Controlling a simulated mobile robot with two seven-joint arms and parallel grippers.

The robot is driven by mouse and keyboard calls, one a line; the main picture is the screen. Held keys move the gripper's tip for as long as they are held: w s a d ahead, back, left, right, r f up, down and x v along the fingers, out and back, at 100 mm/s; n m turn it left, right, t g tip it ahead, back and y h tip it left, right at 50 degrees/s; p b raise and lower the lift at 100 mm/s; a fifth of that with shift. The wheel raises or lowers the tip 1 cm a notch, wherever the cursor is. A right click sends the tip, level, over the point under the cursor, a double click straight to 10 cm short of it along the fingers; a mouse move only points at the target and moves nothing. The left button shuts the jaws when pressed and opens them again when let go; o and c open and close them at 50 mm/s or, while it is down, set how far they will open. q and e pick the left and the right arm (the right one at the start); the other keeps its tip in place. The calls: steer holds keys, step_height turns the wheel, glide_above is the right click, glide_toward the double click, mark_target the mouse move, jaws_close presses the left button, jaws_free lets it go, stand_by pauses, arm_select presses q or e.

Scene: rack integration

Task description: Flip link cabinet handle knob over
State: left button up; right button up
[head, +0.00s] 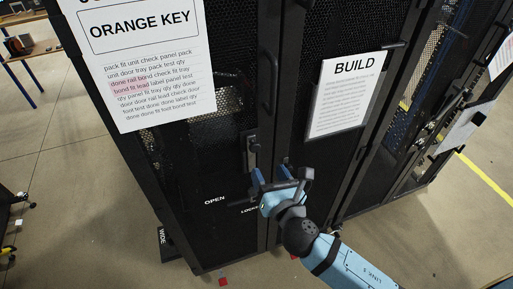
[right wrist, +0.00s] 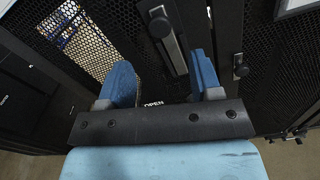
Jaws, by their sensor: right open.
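The black cabinet handle with its knob (head: 251,150) is on the mesh door, above the OPEN and LOCKED labels (head: 215,200). In the right wrist view the handle (right wrist: 168,42) stands beyond the fingers, with a round grey knob at its upper part. My right gripper (head: 281,180) is open and empty, in front of the door, below and right of the handle in the head view. In the right wrist view its two blue fingers (right wrist: 162,76) are spread apart, with the handle's lower end near the gap between them. My left gripper is not in view.
An ORANGE KEY sheet (head: 150,85) hangs on the door's upper left. A BUILD sheet (head: 346,95) hangs on the neighbouring door, and another handle (right wrist: 240,66) shows at right in the wrist view. Open floor (head: 60,190) lies left of the cabinet.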

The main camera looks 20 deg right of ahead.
mark_target(256, 149)
steer(key=w, duration=0.4)
steer(key=w+p, duration=0.1)
steer(key=w, duration=0.3)
steer(key=shift+w+a, duration=0.2)
steer(key=shift+w, duration=0.05)
